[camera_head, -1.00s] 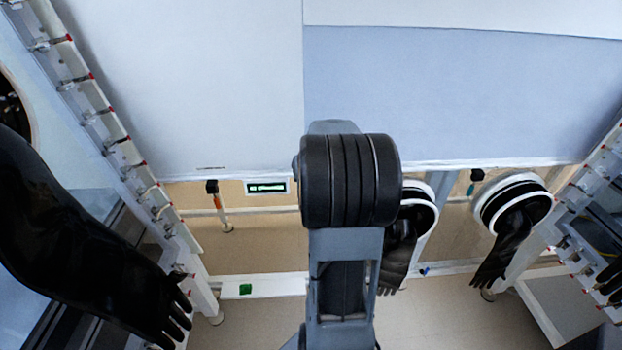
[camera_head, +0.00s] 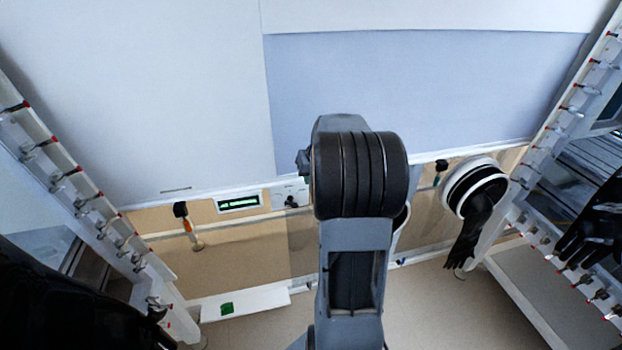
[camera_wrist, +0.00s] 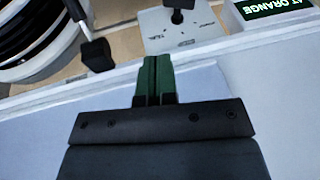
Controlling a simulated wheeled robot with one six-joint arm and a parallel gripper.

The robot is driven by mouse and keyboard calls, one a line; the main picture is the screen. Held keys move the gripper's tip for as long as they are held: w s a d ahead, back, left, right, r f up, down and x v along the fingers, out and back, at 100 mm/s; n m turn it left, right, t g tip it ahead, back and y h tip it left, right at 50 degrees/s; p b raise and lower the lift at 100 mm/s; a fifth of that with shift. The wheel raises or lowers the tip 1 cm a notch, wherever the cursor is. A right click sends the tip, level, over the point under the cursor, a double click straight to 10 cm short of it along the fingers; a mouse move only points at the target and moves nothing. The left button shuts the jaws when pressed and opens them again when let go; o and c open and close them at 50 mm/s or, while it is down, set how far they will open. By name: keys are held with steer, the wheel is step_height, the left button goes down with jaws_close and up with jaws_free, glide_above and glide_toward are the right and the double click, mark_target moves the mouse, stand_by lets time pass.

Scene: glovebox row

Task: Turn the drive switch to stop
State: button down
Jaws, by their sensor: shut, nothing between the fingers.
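The drive switch is a black knob (camera_wrist: 177,14) on a pale plate (camera_wrist: 158,32) with small printed marks, at the top of the wrist view. Its lettering is too small to read and the knob's setting cannot be told. In the head view the plate (camera_head: 281,189) and the knob (camera_head: 291,201) show just left of my arm, partly covered by it. My gripper (camera_wrist: 157,60) has green fingers pressed together with nothing between them. The fingertips appear just below the plate in the wrist view, apart from the knob. My arm hides the fingers in the head view.
A black glove (camera_head: 468,235) hangs at right. Pegged racks flank both sides.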

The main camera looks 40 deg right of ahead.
mark_target(297, 204)
steer(key=x, duration=0.9)
steer(key=shift+s+a+f, duration=0.15)
steer(key=shift+a+f, duration=0.15)
steer(key=shift+a, duration=0.1)
steer(key=shift+a+f, duration=0.3)
steer(key=shift+f, duration=0.3)
steer(key=shift+a, duration=0.1)
